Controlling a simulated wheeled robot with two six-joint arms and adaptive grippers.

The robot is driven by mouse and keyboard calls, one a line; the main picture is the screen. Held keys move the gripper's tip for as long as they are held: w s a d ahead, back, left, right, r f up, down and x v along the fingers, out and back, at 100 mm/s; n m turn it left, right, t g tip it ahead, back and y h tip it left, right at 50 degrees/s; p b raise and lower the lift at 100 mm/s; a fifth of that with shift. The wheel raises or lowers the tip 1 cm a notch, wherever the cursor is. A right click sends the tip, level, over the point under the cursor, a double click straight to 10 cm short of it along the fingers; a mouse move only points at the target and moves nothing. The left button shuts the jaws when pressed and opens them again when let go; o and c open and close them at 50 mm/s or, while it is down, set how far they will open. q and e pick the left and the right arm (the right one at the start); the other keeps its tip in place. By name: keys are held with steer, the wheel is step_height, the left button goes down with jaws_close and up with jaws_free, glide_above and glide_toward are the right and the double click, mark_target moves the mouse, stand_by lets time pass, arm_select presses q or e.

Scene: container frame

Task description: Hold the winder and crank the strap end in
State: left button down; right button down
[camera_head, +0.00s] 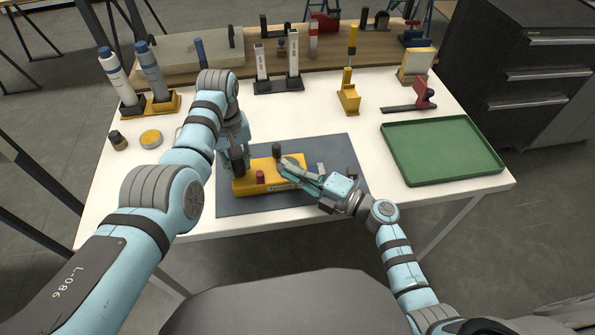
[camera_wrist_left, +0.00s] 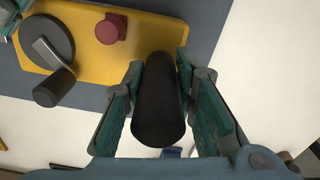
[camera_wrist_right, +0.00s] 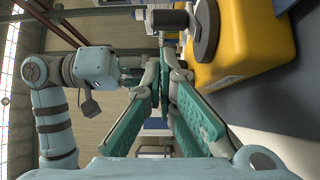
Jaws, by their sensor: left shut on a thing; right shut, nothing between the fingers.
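The yellow winder (camera_head: 250,185) lies on a dark blue-grey mat (camera_head: 343,155). It carries a red knob (camera_head: 260,177) and a dark disc (camera_wrist_left: 45,42) with a crank arm and black crank knob (camera_wrist_left: 54,88); the crank knob also shows in the head view (camera_head: 277,150). My left gripper (camera_wrist_left: 158,72) is shut on the winder's black upright handle (camera_wrist_left: 158,105). My right gripper (camera_head: 285,165) is shut and empty beside the crank, low over the winder's right part. In the right wrist view its fingertips (camera_wrist_right: 160,68) are left of the disc. I cannot make out the strap end.
A green tray (camera_head: 440,178) lies at the right of the white table. Bottles in a yellow holder (camera_head: 165,104) stand at the back left. A yellow tool (camera_head: 348,98) and a red-handled tool (camera_head: 424,95) stand behind. The table's front edge is close to the mat.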

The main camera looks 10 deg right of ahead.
mark_target(277, 143)
steer(key=x, duration=0.6)
steer(key=shift+w+a, duration=0.2)
steer(key=shift+w, duration=0.55)
stand_by(0.8)
steer(key=shift+w+m+t+h, duration=0.35)
steer(key=shift+m+t+h, duration=0.45)
steer(key=shift+t+h, duration=0.15)
steer(key=shift+w, duration=0.1)
steer(key=shift+w+d, duration=0.35)
steer(key=shift+w, duration=0.3)
steer(key=shift+w+d, duration=0.55)
steer(key=shift+d, duration=0.05)
stand_by(0.5)
